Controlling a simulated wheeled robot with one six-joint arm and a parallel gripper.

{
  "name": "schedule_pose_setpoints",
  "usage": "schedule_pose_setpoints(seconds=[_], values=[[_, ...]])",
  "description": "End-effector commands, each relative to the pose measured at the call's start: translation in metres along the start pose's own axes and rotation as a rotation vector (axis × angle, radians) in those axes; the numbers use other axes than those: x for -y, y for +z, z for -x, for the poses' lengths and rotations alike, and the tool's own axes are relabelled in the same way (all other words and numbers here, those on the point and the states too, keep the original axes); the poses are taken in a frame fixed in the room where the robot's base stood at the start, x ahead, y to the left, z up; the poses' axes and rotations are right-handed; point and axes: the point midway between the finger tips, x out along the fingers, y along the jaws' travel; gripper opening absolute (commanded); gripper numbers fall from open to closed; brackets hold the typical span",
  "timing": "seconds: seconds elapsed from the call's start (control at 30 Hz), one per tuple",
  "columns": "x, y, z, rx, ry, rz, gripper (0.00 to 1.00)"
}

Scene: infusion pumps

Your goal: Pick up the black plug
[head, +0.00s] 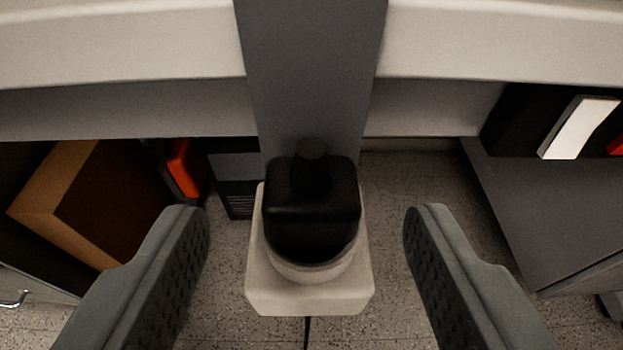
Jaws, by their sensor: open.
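The black plug (311,189) is a rounded block with a short round stub on its far end. It sits in a round-rimmed opening of a pale beige holder (308,296). My gripper (307,212) is open. Its left finger is left of the plug and holder, and its right finger is to the right, with clear gaps on both sides. Neither finger touches the plug. The plug's lower part is hidden inside the holder's rim.
A grey post (312,75) rises behind the plug, between pale worktop edges (120,40). A brown box (85,205) and a red item (184,168) are at left. A grey cabinet (540,210) with a white item (579,127) stands at right. Speckled floor (420,180) shows below.

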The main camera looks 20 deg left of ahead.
Motion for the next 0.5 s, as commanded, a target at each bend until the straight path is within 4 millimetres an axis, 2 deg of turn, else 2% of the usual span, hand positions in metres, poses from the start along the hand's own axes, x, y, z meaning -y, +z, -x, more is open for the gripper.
schedule_pose_setpoints(seconds=[0.3,0.5], values=[[-0.002,0.004,-0.037,0.001,0.0,0.0,0.58],[-0.002,0.003,-0.048,0.0,0.0,0.0,0.58]])
